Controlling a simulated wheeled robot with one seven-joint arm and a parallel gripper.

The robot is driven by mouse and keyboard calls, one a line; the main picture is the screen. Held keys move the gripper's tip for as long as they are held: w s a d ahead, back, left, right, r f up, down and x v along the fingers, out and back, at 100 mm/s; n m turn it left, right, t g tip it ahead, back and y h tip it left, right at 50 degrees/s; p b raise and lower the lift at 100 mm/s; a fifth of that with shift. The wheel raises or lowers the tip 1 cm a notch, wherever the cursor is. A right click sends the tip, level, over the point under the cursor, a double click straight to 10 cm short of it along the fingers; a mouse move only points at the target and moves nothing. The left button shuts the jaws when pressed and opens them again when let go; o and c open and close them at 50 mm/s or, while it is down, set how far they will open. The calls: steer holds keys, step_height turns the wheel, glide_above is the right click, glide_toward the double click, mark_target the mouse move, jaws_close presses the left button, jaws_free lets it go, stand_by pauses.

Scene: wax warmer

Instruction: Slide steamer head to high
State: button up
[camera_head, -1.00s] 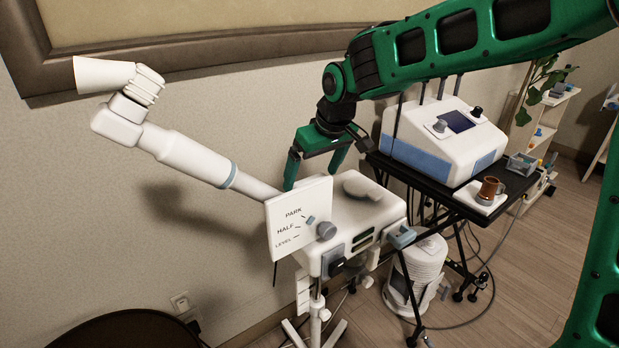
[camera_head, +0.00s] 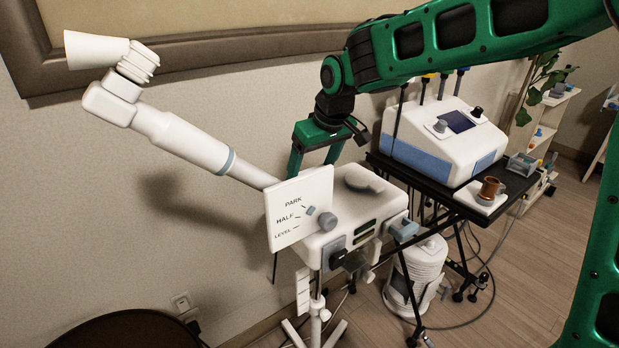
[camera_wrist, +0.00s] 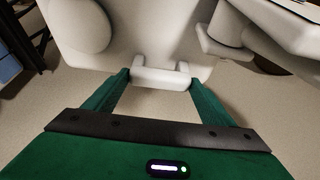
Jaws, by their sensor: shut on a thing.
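The steamer head is a white box (camera_head: 360,205) on a stand pole, with a panel (camera_head: 300,208) marked PARK, HALF and LEVEL, and a grey knob on its front. A white jointed arm (camera_head: 185,140) runs up left from it to a flared nozzle (camera_head: 95,50). My gripper (camera_wrist: 160,80) is shut on a white handle (camera_wrist: 160,77) on the box's back side, one finger at each end of the handle in the wrist view. In the head view, my gripper's fingertips are hidden behind the box and panel.
A black cart (camera_head: 430,185) right of the steamer holds a white and blue machine (camera_head: 445,140) and a brown mug (camera_head: 490,188). A white canister (camera_head: 418,270) stands below. A framed board hangs on the wall behind. A dark round seat (camera_head: 125,330) is at lower left.

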step_height(320, 180, up, 4)
steer(key=shift+f, duration=0.15)
steer(key=o, duration=1.5)
steer(key=shift+f, duration=0.1)
steer(key=v, duration=1)
steer(key=shift+s+d+r, duration=0.1)
steer(key=shift+d+r, duration=0.05)
steer(key=shift+r, duration=0.15)
